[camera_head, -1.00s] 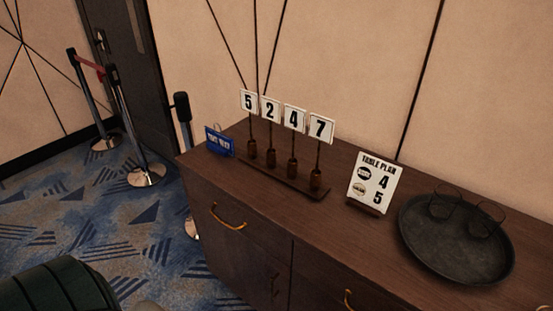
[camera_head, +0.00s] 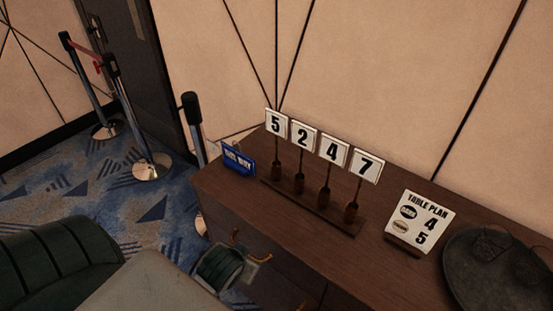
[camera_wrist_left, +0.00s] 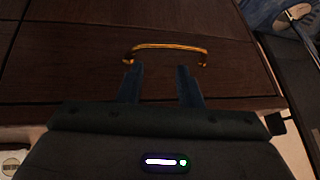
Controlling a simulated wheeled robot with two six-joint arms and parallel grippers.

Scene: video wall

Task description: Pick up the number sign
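White number signs 5 (camera_head: 277,123), 2 (camera_head: 304,138), 4 (camera_head: 333,149) and 7 (camera_head: 367,165) stand upright on posts with brown bases, in a row on a dark wooden rack (camera_head: 345,225) on the cabinet. A white table plan card (camera_head: 423,220) beside it shows 4 and 5, each next to a small picture. My left gripper (camera_head: 250,268) is low in front of the cabinet, below the rack, holding nothing. In the left wrist view its two fingers (camera_wrist_left: 160,84) are apart, near a brass drawer handle (camera_wrist_left: 165,47). My right gripper is not in view.
The wooden cabinet (camera_head: 222,186) stands against a beige wall. A blue sign (camera_head: 239,161) is left of the rack. A dark round tray (camera_head: 470,275) with dark wire-like shapes on it is at right. Barrier posts (camera_head: 143,130) stand on the carpet at left.

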